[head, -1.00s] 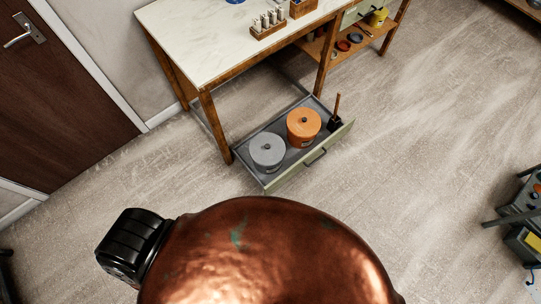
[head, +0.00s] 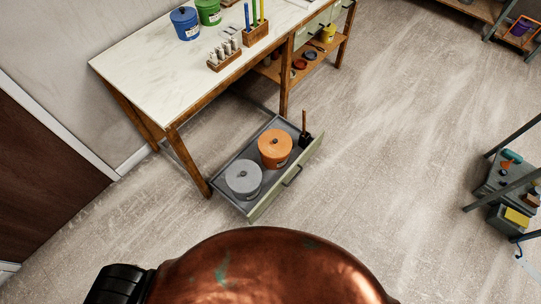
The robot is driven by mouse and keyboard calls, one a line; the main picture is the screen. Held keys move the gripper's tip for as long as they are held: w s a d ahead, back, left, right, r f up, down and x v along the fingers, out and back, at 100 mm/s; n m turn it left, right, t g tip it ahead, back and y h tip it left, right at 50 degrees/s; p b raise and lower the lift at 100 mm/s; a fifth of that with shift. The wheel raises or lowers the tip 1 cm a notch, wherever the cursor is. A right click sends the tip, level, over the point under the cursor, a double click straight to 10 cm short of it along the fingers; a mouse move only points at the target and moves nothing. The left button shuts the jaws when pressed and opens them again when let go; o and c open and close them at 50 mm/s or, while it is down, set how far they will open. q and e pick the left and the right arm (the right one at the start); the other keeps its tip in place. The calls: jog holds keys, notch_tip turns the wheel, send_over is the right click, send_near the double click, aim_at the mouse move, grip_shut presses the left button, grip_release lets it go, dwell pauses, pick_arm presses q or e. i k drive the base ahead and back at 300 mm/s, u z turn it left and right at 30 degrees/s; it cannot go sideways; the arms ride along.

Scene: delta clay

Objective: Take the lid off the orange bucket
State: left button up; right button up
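The orange bucket (head: 275,155) stands upright in an open drawer (head: 251,212) low under the workbench, at the middle of the head view. Its orange lid (head: 274,142) is on top, with a small dark knob. A grey lidded bucket (head: 244,182) stands beside it, nearer to me. A dark tool with an upright wooden handle (head: 304,122) stands behind the orange bucket in the same drawer. Neither of my grippers shows in the view.
The workbench (head: 150,80) has a pale top with blue (head: 186,24) and green (head: 209,12) buckets and wooden holders. A shelf unit (head: 508,180) stands at right. The floor (head: 400,150) between is clear. A brown door (head: 40,170) is at left.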

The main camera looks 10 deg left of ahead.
aim_at(275, 144)
jog(key=u, duration=0.45)
jog(key=k, duration=0.55)
jog(key=u, duration=0.5)
jog(key=i, duration=0.8)
jog(key=z, duration=1.25)
jog(key=i, duration=0.6)
jog(key=z, duration=0.55)
